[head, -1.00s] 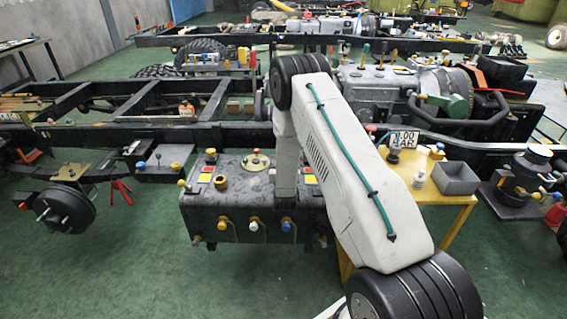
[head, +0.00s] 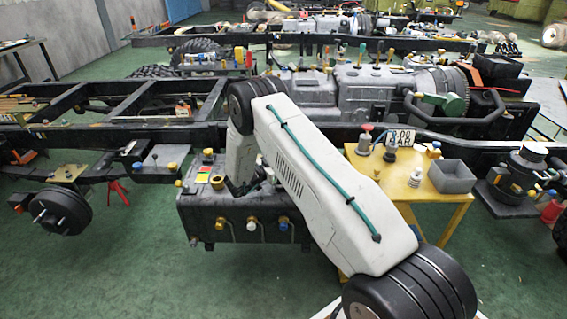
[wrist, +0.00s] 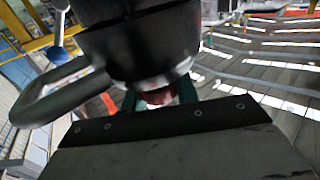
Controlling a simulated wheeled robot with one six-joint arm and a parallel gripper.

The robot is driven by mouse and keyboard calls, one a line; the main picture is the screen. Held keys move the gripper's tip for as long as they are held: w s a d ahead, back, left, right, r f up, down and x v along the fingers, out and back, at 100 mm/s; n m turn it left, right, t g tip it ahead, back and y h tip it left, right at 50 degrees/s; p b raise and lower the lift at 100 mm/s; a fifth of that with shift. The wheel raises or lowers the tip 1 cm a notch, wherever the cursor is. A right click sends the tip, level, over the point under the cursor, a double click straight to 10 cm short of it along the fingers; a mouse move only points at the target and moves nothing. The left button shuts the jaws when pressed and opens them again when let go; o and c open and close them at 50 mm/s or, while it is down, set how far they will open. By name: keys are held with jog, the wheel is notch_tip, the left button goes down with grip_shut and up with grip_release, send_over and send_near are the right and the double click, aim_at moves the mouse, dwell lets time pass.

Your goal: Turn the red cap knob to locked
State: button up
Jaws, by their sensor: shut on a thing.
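In the wrist view, my gripper (wrist: 160,98) has its teal fingers closed around a red piece (wrist: 157,97), which looks like the red cap knob. Only a small part of it shows between the fingers. A thick dark round body (wrist: 140,45) stands directly above it in the picture and hides the rest. Any lock marking is hidden, so I cannot tell how far the knob is turned. In the head view, my arm's lower end reaches down to the top of the dark tank (head: 230,232), and the fingers and knob are hidden there.
Yellow and blue fittings line the tank's front. To the right, a yellow table (head: 400,189) holds a red-topped dark item (head: 366,138), a grey bin (head: 453,176) and a white bottle (head: 415,177). Chassis rails run behind. Green floor is open at the front left.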

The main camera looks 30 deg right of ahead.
jog(key=m+g, duration=0.1)
jog(key=g, duration=0.1)
jog(key=m+g, duration=0.2)
jog(key=g, duration=0.1)
jog(key=m+g+y, duration=0.1)
jog(key=g, duration=0.1)
jog(key=shift+s+m, duration=0.3)
jog(key=shift+m, duration=0.1)
jog(key=shift+g, duration=0.5)
jog(key=o, duration=1)
jog(key=v, duration=0.7)
jog(key=shift+w+a+r, duration=0.1)
jog(key=shift+w+a, duration=0.05)
jog(key=shift+a, duration=0.2)
